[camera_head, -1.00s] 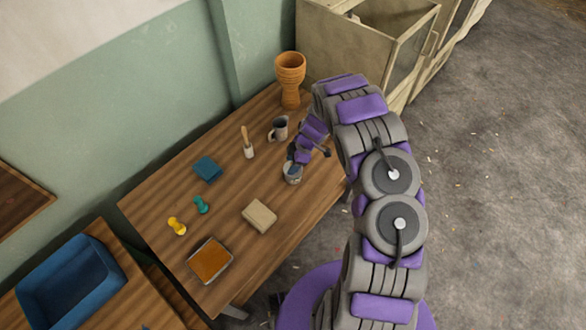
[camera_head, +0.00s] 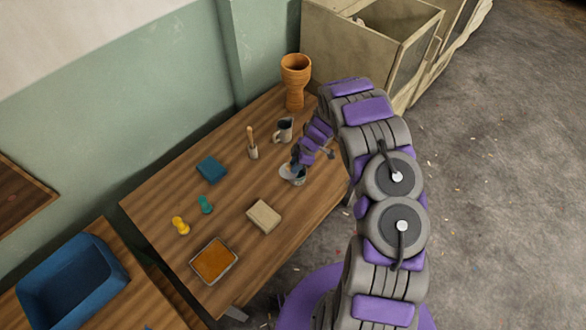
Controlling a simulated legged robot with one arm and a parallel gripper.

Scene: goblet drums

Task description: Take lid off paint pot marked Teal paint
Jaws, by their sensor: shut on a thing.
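The small grey paint pot (camera_head: 299,180) stands near the right edge of the wooden table; its label is too small to read. My gripper (camera_head: 296,164) is at the top of the pot, reaching in from the right. It is shut on the pot's pale lid (camera_head: 286,171), which shows as a light, tilted shape at the pot's left rim. The fingers and purple wrist hide part of the lid and rim, so I cannot tell whether the lid is fully clear of the pot.
On the table (camera_head: 180,201) are a grey mug (camera_head: 284,131), a brush in a holder (camera_head: 252,151), a teal cloth (camera_head: 211,169), a beige block (camera_head: 263,216), and an orange-filled tray (camera_head: 214,262). An orange goblet drum (camera_head: 295,83) stands at the far corner.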

